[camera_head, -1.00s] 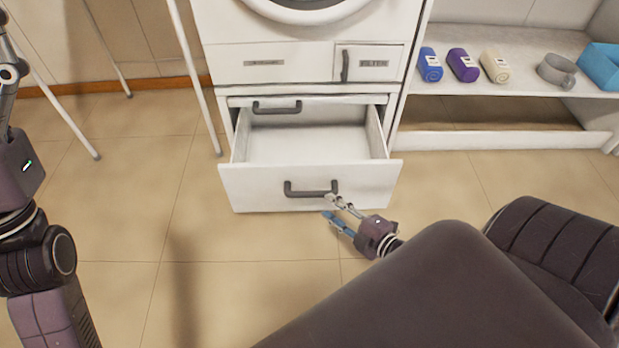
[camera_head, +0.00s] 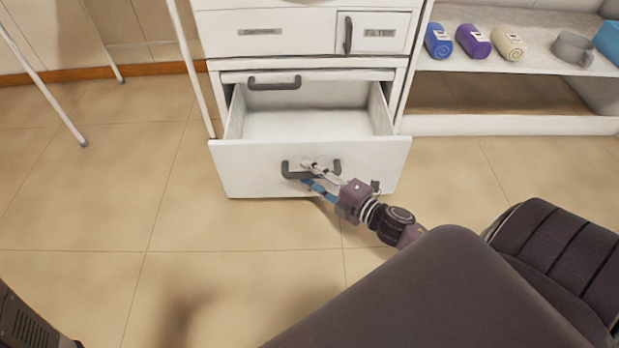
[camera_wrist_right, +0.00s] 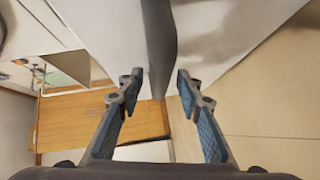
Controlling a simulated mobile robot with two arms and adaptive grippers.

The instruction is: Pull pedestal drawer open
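The white pedestal drawer (camera_head: 240,175) stands pulled out of the white cabinet, and its empty inside shows. Its front carries a dark grey handle (camera_head: 291,171). My right gripper (camera_head: 307,174) is at this handle, with one finger above the bar and the blue-padded one below it in the head view. In the right wrist view the handle bar (camera_wrist_right: 158,45) lies between the two open fingertips, with a gap on each side. I cannot tell how deep the bar sits between the fingers. My left gripper is out of view.
A shelf (camera_head: 520,124) at the right holds several rolled towels, including a purple one (camera_head: 473,41). A thin white pole (camera_head: 189,62) stands left of the cabinet. The tiled floor in front is clear.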

